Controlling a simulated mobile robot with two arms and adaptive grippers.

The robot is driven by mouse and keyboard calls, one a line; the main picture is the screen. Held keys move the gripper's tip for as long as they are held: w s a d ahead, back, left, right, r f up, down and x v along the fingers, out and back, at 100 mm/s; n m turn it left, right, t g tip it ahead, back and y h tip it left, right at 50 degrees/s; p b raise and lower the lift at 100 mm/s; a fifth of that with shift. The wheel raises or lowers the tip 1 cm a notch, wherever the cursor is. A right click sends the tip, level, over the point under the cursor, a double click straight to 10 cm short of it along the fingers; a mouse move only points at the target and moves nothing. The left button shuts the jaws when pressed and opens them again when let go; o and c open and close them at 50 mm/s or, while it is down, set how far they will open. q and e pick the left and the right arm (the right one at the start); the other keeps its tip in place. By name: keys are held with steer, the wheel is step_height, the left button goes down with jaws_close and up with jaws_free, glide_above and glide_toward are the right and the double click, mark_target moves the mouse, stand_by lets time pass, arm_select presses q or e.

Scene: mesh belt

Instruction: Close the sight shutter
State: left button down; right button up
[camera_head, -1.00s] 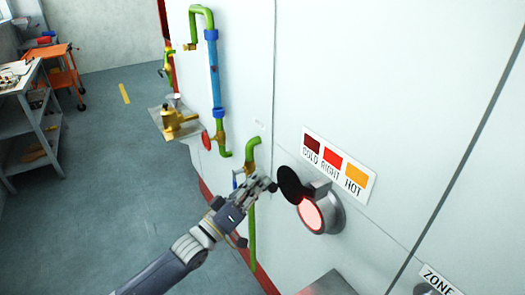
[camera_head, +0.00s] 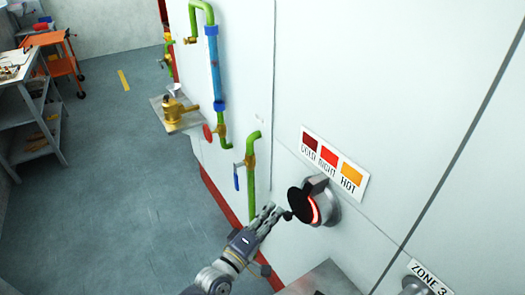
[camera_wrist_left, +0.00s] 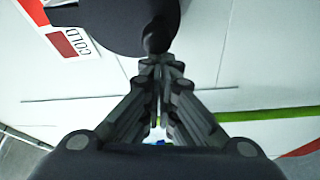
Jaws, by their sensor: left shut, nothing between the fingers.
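The sight shutter (camera_head: 300,204) is a black disc with a small round black knob (camera_head: 288,215) at its lower left edge. It hangs over most of the round metal sight port (camera_head: 331,208), and a glowing red crescent shows along its right side. My left gripper (camera_head: 278,211) is shut and empty, its fingertips close beside the knob. In the left wrist view the shut fingertips (camera_wrist_left: 161,62) are right at the knob (camera_wrist_left: 156,42), with the dark shutter (camera_wrist_left: 110,22) beyond; I cannot tell whether they touch. My right gripper is not in view.
A COLD/RIGHT/HOT colour label (camera_head: 333,162) is above the port on the white wall. Green and blue pipes (camera_head: 214,70) with valves run up the wall at left. A grey metal surface (camera_head: 322,280) sits below the port.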

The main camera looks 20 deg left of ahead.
arm_select(q)
steer(key=shift+s+d+f, duration=0.25)
steer(key=shift+s+d, duration=0.15)
steer(key=shift+d, duration=0.1)
steer(key=shift+s+d+f, duration=0.2)
steer(key=shift+s+d, duration=0.15)
steer(key=shift+d, duration=0.1)
steer(key=shift+f, duration=0.1)
